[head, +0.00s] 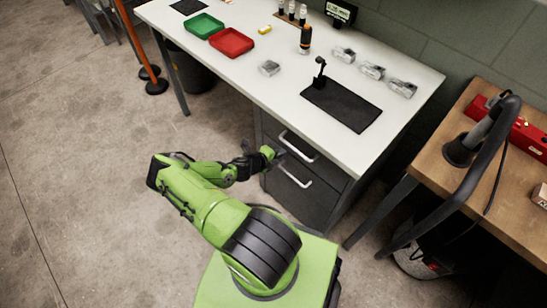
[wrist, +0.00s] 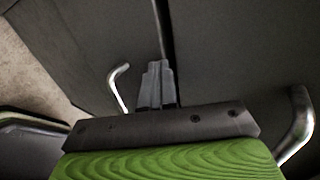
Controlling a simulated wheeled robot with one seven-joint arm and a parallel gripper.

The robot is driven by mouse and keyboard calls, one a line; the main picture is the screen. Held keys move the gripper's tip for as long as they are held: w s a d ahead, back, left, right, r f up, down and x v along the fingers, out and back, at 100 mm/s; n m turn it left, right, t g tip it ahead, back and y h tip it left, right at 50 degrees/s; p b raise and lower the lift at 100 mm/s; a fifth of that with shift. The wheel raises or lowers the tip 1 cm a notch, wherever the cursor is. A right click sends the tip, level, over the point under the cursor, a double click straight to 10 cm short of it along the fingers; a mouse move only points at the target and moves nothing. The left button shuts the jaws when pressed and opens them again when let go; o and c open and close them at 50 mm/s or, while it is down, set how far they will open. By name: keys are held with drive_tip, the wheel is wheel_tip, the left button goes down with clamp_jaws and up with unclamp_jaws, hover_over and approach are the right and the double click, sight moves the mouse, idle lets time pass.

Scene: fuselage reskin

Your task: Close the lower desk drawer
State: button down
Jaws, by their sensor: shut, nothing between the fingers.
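The grey drawer unit (head: 333,171) stands under the right end of the desk. Its upper drawer has a silver bar handle (head: 298,146). The lower drawer (head: 300,200) has a silver handle (head: 294,174) below it. I cannot tell for sure how far the lower drawer stands out. My gripper (head: 279,152) is at the left part of the drawer fronts, near the handles. In the wrist view my gripper (wrist: 157,68) is shut and empty, pointing at the dark seam between two grey panels. One handle (wrist: 119,84) is left of the fingers, another (wrist: 299,125) right. Contact is unclear.
The white desk (head: 280,70) carries a green tray (head: 205,25), a red tray (head: 231,42), a black mat (head: 341,104) and several small parts. A wooden bench (head: 440,165) with a black hose stands at right. The floor (head: 80,190) at left is clear.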

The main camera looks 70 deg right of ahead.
drive_tip(key=a+f+p+v, duration=0.1)
drive_tip(key=p+v, duration=0.2)
drive_tip(key=v, duration=1)
drive_tip(key=shift+w+a+f+p, duration=0.2)
drive_tip(key=shift+w+f+p, duration=0.1)
drive_tip(key=shift+w, duration=0.1)
